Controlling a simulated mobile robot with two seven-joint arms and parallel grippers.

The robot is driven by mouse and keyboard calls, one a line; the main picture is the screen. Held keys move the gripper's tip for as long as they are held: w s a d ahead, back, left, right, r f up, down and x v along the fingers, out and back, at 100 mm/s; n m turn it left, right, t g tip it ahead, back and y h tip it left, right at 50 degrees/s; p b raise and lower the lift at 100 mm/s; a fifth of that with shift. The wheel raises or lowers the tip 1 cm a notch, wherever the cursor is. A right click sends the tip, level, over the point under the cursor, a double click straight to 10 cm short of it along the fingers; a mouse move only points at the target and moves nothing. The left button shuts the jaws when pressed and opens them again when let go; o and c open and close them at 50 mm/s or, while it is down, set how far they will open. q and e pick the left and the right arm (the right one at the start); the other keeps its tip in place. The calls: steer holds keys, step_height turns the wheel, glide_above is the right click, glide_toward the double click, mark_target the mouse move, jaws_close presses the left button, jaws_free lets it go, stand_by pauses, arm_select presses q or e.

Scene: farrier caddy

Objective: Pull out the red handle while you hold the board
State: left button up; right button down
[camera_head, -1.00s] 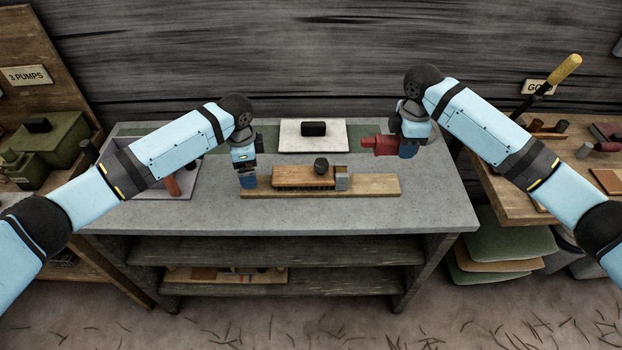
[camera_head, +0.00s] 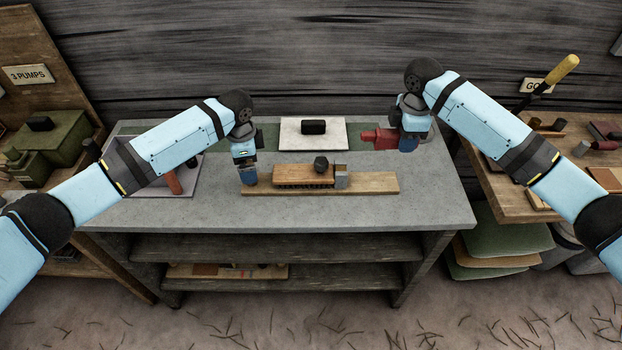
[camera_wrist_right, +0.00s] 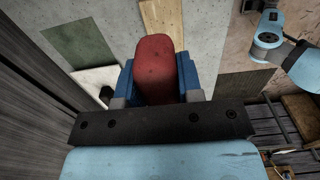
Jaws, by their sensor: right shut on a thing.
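The red handle (camera_head: 380,138) is in my right gripper (camera_head: 408,143), above the back right of the grey table. In the right wrist view the red handle (camera_wrist_right: 155,70) sits between the two blue fingers of the right gripper (camera_wrist_right: 158,80), which is shut on it. The handle is apart from the board. The wooden board (camera_head: 375,184) lies on the table, with a brush-like wooden block (camera_head: 300,175) and a grey metal block (camera_head: 341,176) on it. My left gripper (camera_head: 249,177) points down at the board's left end; its fingertips are too small to tell open from shut.
A white plate (camera_head: 290,141) with a black block (camera_head: 313,127) lies on a green mat behind the board. A grey tray (camera_head: 150,187) is at the left. The table's front (camera_head: 300,215) is clear. A side bench (camera_head: 510,205) stands right.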

arm_select(q)
steer(key=shift+r+p, duration=4.05)
steer(key=shift+p, duration=0.1)
arm_select(e)
steer(key=shift+r, duration=4.3)
arm_select(q)
steer(key=shift+f, duration=0.1)
arm_select(e)
steer(key=shift+f, duration=0.1)
